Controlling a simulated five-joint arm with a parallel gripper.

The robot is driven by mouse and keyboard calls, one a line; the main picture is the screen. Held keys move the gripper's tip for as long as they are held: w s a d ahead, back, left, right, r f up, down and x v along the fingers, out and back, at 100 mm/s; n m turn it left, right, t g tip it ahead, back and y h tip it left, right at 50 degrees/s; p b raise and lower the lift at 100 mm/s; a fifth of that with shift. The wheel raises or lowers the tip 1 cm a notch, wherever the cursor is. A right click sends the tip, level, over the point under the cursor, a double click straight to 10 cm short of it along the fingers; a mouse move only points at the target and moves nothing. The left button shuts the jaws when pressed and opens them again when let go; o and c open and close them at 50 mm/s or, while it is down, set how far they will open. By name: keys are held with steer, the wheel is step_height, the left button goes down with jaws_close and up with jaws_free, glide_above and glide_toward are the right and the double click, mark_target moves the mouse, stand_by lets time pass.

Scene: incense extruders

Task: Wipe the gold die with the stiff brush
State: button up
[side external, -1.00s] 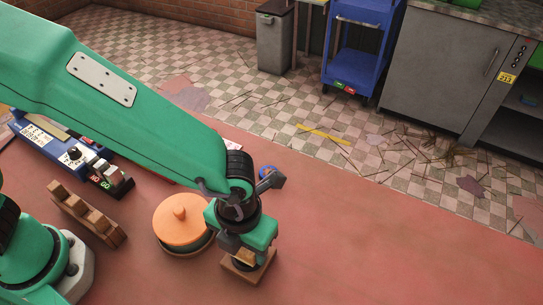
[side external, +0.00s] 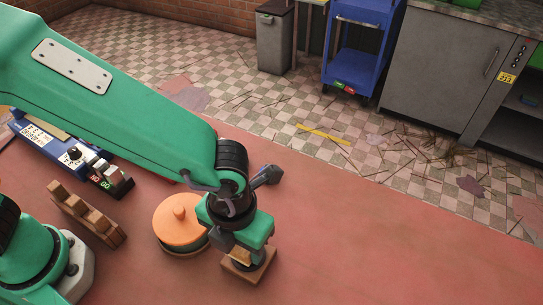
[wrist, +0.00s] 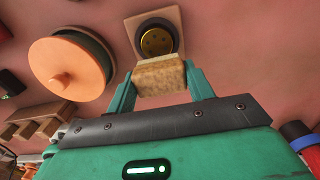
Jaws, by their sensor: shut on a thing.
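The gold die (wrist: 157,41) shows in the wrist view as a gold disc with small dark holes, set in a dark round holder on a square wooden base (wrist: 175,16). The base (side external: 262,268) also shows in the side view, beneath my gripper. My gripper (wrist: 161,80) is shut on the stiff brush (wrist: 160,75), a tan block with a pale edge, between its two green fingers. In the wrist view the brush lies just below the die and overlaps the holder's near edge. I cannot tell whether it touches the die. In the side view my gripper (side external: 241,253) mostly hides both.
A round orange-lidded pot (side external: 180,222) stands close to the left of the base. A stepped wooden rack (side external: 88,217) and a blue tray with a NO/GO block (side external: 110,182) lie farther left. The red surface to the right is clear.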

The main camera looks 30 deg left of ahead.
steer(key=shift+r, duration=2.7)
steer(key=shift+w, duration=0.1)
steer(key=shift+w+a+n, duration=0.3)
steer(key=shift+w+n, duration=0.05)
steer(key=shift+n, duration=0.15)
steer(key=w+a+r+n, duration=0.3)
steer(key=w+a+n, duration=0.95)
steer(key=n, duration=0.35)
steer(key=w+a+r+n, duration=0.1)
steer(key=w+a+n, duration=0.1)
steer(key=a+n, duration=0.7)
steer(key=w+a+r+n, duration=0.1)
steer(key=w+a+n, duration=0.2)
steer(key=a+n, duration=0.7)
steer(key=shift+a+r, duration=0.2)
steer(key=shift+r, duration=0.1)
steer(key=shift+d, duration=0.15)
